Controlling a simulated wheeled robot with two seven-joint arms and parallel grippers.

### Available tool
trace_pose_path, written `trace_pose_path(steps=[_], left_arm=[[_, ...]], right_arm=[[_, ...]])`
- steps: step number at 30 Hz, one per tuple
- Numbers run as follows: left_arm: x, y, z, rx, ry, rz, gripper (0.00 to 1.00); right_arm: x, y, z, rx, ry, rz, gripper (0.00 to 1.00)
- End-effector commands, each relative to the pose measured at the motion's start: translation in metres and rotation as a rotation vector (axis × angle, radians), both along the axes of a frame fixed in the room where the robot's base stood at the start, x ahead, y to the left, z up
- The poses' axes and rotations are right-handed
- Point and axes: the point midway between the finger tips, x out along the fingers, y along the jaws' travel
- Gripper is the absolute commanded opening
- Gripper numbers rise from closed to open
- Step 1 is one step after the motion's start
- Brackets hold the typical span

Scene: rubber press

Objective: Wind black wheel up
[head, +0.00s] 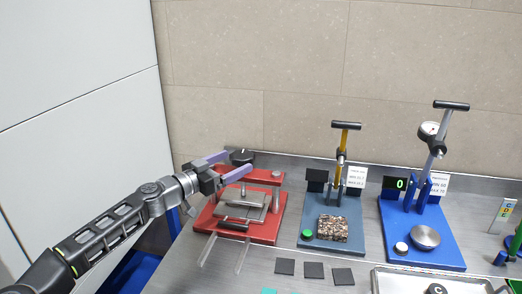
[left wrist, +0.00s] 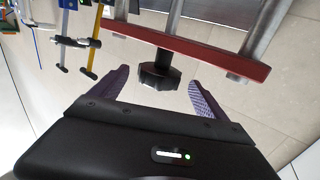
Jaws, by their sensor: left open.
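The black wheel (head: 241,156) sits on top of the red press (head: 262,232), above its red crossbar (head: 264,176). In the left wrist view the wheel (left wrist: 158,76) is a dark knob with a lobed rim beside the red bar (left wrist: 190,45). My left gripper (head: 232,164) is open, with its purple fingers pointing at the wheel. In the left wrist view the fingertips (left wrist: 157,80) stand on either side of the wheel, with a gap on each side. A grey plate (head: 240,206) lies under the crossbar. My right gripper is not in view.
A grey-blue press (head: 330,240) with a speckled block (head: 332,228) stands to the right. A blue press (head: 410,250) stands farther right. Several dark squares (head: 314,270) lie in front, near a metal tray (head: 385,282). A tiled wall rises behind the bench.

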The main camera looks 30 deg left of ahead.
Motion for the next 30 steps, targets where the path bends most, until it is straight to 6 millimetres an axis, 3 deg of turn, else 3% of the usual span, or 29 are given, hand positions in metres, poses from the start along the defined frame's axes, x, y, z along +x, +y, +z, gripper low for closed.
trace_pose_path(steps=[11,24,30], left_arm=[[0.009,-0.003,0.001,-0.003,0.001,-0.002,0.86],[0.068,-0.016,0.002,-0.004,0.000,-0.001,0.86],[0.077,-0.018,0.000,-0.002,0.001,0.000,0.86]], right_arm=[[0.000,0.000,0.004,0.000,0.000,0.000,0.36],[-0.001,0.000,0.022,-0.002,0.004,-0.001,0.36],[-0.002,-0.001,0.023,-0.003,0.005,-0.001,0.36]])
